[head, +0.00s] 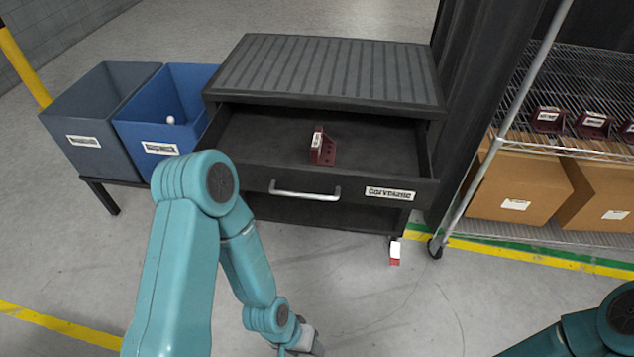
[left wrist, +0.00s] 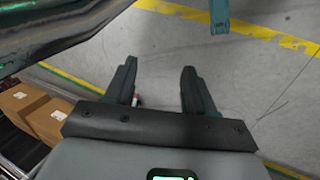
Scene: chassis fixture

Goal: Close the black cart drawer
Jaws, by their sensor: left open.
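The black cart (head: 330,75) stands in the middle of the head view with a ribbed top. Its drawer (head: 240,178) is pulled out toward me, with a silver handle (head: 305,191) and a label on the front. A dark red bracket (head: 323,148) with a white tag is in the drawer. My left arm reaches down in front of the cart. My left gripper (left wrist: 158,65) is open and empty, with both fingers spread in the left wrist view. In the head view it is low, below and apart from the handle, its fingertips not clear. My right gripper is out of view.
A grey bin (head: 88,120) and a blue bin (head: 160,125) stand on a low stand left of the cart. A wire shelf with cardboard boxes (head: 520,188) is at the right. A small red and white item (head: 395,253) is on the floor. The floor before the cart is otherwise clear.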

